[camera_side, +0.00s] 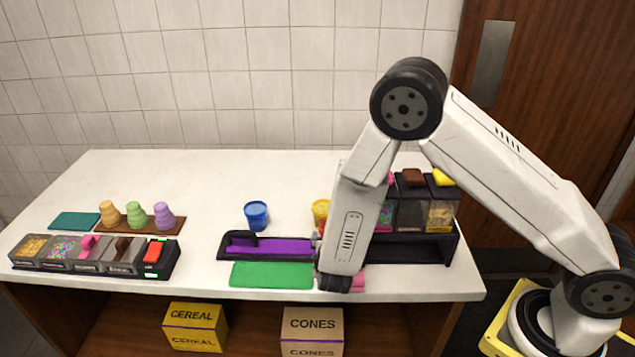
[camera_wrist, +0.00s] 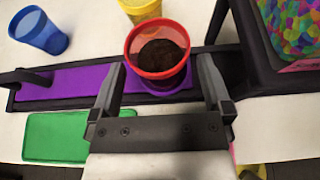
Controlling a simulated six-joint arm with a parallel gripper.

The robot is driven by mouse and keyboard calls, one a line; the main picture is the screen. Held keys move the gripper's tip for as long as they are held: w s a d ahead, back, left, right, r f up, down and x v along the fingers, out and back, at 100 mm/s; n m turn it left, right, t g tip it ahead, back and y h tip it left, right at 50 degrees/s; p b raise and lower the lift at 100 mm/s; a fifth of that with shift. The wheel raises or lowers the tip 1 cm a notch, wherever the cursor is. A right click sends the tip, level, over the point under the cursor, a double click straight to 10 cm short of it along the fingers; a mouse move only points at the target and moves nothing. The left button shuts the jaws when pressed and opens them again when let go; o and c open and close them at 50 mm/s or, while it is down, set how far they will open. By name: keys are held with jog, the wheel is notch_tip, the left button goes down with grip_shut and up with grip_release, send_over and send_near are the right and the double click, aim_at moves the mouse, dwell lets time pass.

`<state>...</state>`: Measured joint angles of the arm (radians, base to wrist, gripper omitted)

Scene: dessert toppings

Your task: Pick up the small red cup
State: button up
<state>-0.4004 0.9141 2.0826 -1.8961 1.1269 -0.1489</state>
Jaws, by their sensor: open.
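The small red cup (camera_wrist: 160,62) shows in the wrist view, its mouth facing the camera and dark brown inside. It appears to stand at the right part of the black tray (camera_wrist: 12,98) with the purple strip (camera_wrist: 75,84). My gripper (camera_wrist: 162,66) is open, with one finger on the left and one on the right of the cup's lower part. Whether the fingers touch it I cannot tell. In the side view my arm hides the gripper and nearly all of the red cup.
A blue cup (camera_side: 256,215) and a yellow cup (camera_side: 321,210) stand behind the tray. A green mat (camera_side: 271,275) lies in front. A black topping rack (camera_side: 412,246) stands close on the right. Topping bins (camera_side: 103,254) and several cones (camera_side: 135,214) are far left.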

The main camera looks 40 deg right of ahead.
jog(key=shift+x, duration=1.85)
jog(key=shift+r, duration=0.1)
jog(key=c, duration=1.2)
jog(key=shift+r, duration=0.1)
jog(key=shift+r, duration=4.9)
